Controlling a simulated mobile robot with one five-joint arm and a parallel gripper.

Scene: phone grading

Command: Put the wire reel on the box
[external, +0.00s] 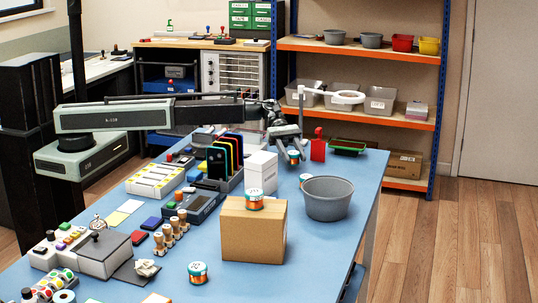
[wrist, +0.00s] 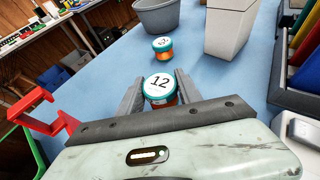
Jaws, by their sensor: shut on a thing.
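A wire reel marked 12 (wrist: 160,86), with a teal rim, white top and orange winding, sits between the grey fingers of my gripper (wrist: 160,92). In the external view my gripper (external: 291,150) is shut on this reel (external: 293,156) over the far part of the blue table. I cannot tell whether the reel touches the table. The cardboard box (external: 252,238) stands nearer the camera, with another similar reel (external: 254,198) on its top. A further reel (external: 305,180) stands behind the grey bucket; it also shows in the wrist view (wrist: 162,46). One more (external: 198,272) stands at the front.
A grey bucket (external: 329,202) stands right of the box, and a white carton (external: 261,172) behind it. A rack of phones (external: 222,160) is to the left. A red object (external: 318,147) stands close right of my gripper. Clear table lies right of the box.

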